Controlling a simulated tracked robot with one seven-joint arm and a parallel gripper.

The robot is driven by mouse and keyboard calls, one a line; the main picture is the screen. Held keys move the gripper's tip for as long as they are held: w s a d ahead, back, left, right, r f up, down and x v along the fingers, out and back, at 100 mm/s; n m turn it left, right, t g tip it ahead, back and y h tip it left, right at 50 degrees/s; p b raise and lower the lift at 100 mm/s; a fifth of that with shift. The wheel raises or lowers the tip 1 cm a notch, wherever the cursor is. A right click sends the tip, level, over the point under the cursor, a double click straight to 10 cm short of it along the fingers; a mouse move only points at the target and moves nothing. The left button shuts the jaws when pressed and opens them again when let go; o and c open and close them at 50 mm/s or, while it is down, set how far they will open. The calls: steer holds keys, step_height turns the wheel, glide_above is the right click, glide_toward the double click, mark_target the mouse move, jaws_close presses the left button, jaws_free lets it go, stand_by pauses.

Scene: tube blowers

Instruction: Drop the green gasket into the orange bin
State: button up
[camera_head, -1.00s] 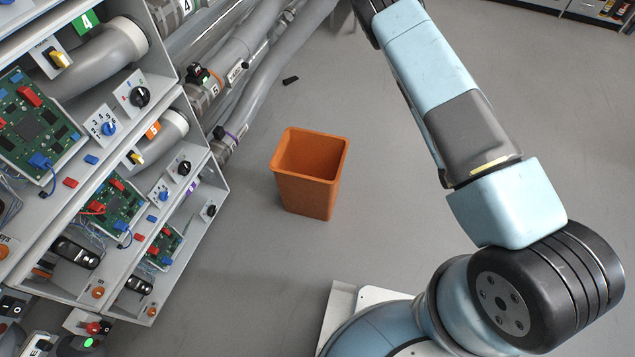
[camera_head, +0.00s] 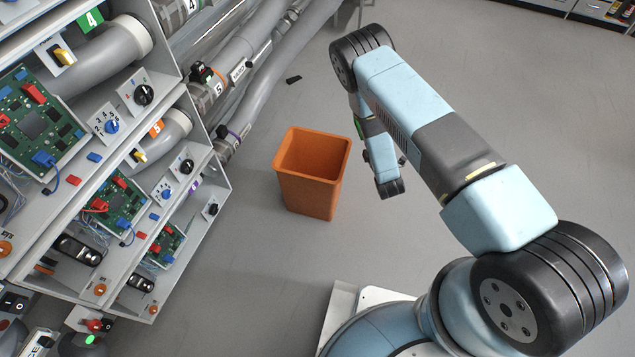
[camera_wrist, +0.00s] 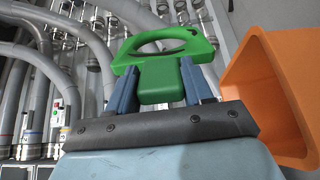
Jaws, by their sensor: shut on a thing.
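The green gasket (camera_wrist: 165,60) is a ring-shaped piece with a block-like tab, seen in the wrist view. My gripper (camera_wrist: 160,77) is shut on the tab, with a blue-grey finger on each side, and the ring extends beyond the fingertips. The orange bin (camera_head: 309,190) stands upright on the floor near the middle of the head view, with its open top showing. In the wrist view the bin (camera_wrist: 262,100) is at the right edge, beside the gripper, and the gasket is outside it.
A grey rack (camera_head: 190,240) with circuit boards, knobs and switches fills the left of the head view. Thick grey tubes (camera_head: 275,80) run behind the bin. A small dark item (camera_head: 293,79) lies on the floor. Open grey floor surrounds the bin's front and right.

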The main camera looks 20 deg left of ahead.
steer(key=s+a+f+n+g+y, duration=0.1)
steer(key=s+a+f+y, duration=0.15)
steer(key=a, duration=0.45)
steer(key=s+a+f+n+g+y, duration=0.1)
steer(key=s+a+f, duration=0.15)
steer(key=a, duration=0.45)
step_height(320, 180, down, 7)
steer(key=shift+w+a+n, duration=0.25)
steer(key=shift+w+n, duration=0.05)
